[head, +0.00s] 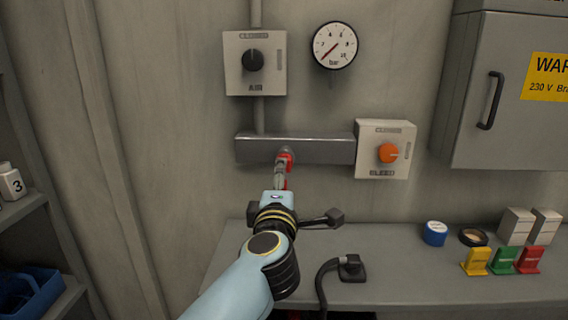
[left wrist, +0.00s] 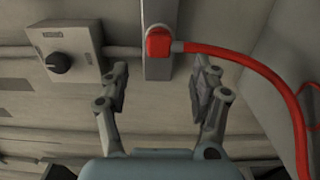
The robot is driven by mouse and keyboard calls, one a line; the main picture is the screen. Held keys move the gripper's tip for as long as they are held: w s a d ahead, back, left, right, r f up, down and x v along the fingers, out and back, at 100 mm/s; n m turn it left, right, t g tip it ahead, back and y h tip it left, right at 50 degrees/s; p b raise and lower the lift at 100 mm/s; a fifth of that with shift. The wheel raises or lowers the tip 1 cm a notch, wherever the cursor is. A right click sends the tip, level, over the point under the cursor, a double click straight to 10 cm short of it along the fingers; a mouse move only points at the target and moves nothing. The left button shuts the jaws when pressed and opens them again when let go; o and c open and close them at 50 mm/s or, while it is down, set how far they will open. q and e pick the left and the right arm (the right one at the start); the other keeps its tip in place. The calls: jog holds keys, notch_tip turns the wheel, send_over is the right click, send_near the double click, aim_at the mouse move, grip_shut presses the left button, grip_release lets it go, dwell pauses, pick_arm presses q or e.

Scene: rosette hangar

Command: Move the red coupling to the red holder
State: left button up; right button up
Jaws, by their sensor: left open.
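The red coupling (head: 286,158) sits on the grey manifold bar (head: 320,150) on the wall. In the left wrist view the coupling (left wrist: 158,42) is at the top middle, with a red hose (left wrist: 260,72) running from it to the right and down. My left gripper (head: 282,172) is just below the coupling in the head view. Its fingers (left wrist: 160,72) are open and apart, with the coupling beyond the gap between the tips; no contact shows. The red holder (head: 530,260) stands on the bench at right, beside a green and a yellow holder.
The AIR switch box (head: 255,63), the gauge (head: 335,46) and the BLEED box (head: 385,150) are on the wall near the manifold. The bench (head: 420,275) bears a black plug (head: 351,268), tape rolls (head: 434,233) and pale boxes (head: 516,224). A shelf is at far left.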

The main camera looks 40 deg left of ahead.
aim_at(289, 158)
pick_arm(q)
jog(key=shift+w, duration=0.1)
jog(key=shift+b+x, duration=0.4)
jog(key=shift+x, duration=4.05)
jog(key=shift+r+p, duration=0.1)
jog(key=shift+p, duration=0.45)
grip_shut()
jog(key=shift+d, duration=0.1)
